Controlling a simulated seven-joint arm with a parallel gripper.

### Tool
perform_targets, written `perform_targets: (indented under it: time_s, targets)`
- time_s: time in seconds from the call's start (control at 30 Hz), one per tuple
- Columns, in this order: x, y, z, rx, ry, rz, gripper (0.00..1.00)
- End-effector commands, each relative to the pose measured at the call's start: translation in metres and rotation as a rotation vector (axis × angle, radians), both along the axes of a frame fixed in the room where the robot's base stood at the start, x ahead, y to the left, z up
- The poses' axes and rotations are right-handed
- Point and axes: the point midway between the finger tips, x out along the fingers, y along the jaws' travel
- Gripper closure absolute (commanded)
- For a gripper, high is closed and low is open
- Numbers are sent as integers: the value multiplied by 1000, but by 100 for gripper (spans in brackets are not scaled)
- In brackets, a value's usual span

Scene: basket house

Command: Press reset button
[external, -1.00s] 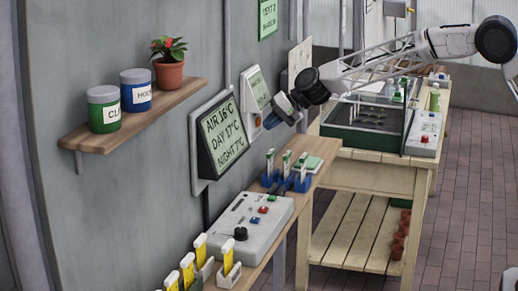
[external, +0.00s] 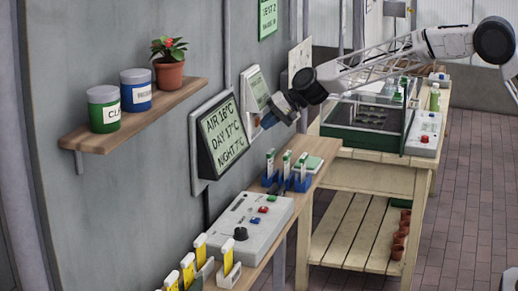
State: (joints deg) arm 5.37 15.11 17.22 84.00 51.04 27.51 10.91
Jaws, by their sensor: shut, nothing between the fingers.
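My gripper (external: 269,120) is shut and empty, with its tip at the lower part of a small white wall panel (external: 256,84). I cannot tell whether the tip touches the panel. The part of the panel behind the tip is hidden. No button labelled reset can be read. Another box (external: 424,140) with a red button (external: 425,139) sits on the far table.
A tilted display (external: 220,137) with temperatures hangs left of my gripper. A wooden shelf (external: 150,118) holds two tins and a potted plant. Blue holders (external: 298,182) with tags stand below my gripper. A glass-topped green case (external: 370,118) is under my arm.

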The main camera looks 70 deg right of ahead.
Motion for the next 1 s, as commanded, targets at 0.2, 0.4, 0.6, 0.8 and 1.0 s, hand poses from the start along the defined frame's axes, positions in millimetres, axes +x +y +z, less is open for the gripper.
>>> perform_targets:
  time_s: [0.2,0.4,0.6,0.8,1.0]
  targets:
    - [0,0,0,0,0,0,100]
    - [-1,0,0,0,0,0,100]
    - [-8,0,0,0,0,0,100]
    - [-15,0,1,-1,-2,0,100]
    - [-17,0,0,0,0,0,100]
